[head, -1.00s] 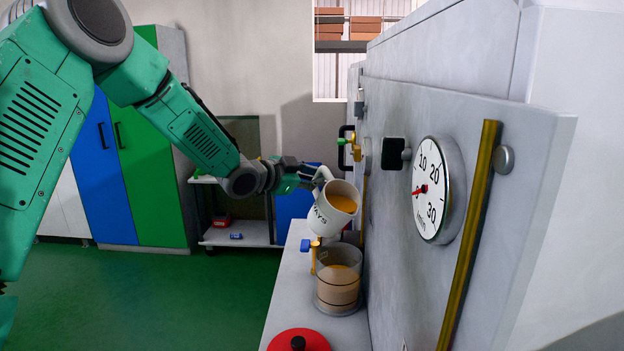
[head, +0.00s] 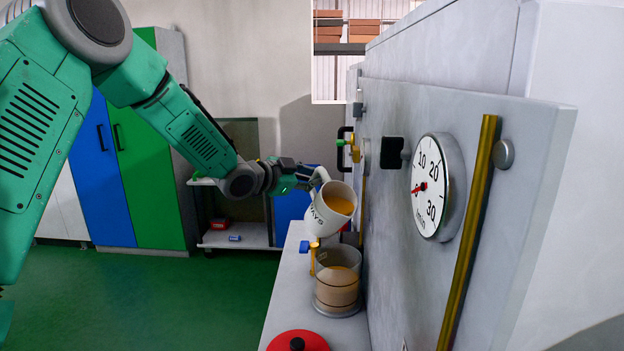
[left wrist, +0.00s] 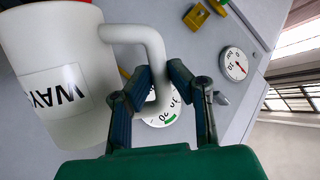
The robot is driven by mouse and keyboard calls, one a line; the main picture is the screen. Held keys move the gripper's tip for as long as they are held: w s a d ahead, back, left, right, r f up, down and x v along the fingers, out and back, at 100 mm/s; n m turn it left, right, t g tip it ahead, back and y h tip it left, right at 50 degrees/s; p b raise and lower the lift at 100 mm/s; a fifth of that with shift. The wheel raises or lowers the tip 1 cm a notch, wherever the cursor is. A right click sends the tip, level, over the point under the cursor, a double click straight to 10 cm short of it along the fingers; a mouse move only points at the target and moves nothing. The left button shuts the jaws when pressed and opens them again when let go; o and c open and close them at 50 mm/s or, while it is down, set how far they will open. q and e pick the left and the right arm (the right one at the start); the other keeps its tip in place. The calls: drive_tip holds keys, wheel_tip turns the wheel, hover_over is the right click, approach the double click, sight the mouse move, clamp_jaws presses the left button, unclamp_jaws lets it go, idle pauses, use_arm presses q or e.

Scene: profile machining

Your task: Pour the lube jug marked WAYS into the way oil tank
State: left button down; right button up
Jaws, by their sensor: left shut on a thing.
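The white jug marked WAYS (head: 322,219) is tilted to the right in the head view, with amber oil showing at its open mouth. It is held above a clear cylindrical tank (head: 337,285) that holds tan liquid and has dark bands. No stream between them can be made out. My left gripper (head: 309,174) is shut on the jug's handle; the left wrist view shows its fingers (left wrist: 165,88) around the handle, with the jug body (left wrist: 55,75) on the left. My right gripper is not in view.
A grey panel with a round gauge (head: 433,187) and a brass pipe (head: 468,235) stands close on the right. A red lid (head: 298,341) lies on the grey ledge in front of the tank. A blue-handled valve (head: 308,247) is beside the tank. Cabinets stand behind.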

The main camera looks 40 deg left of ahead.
use_arm(q)
drive_tip(key=shift+a, duration=0.5)
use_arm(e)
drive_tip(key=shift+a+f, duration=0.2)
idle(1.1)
use_arm(q)
drive_tip(key=shift+a, duration=0.2)
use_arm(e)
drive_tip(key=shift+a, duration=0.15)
use_arm(q)
drive_tip(key=shift+a, duration=0.2)
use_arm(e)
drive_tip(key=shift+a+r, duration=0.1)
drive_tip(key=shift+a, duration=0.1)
use_arm(q)
drive_tip(key=shift+d+b, duration=0.3)
drive_tip(key=shift+b, duration=0.05)
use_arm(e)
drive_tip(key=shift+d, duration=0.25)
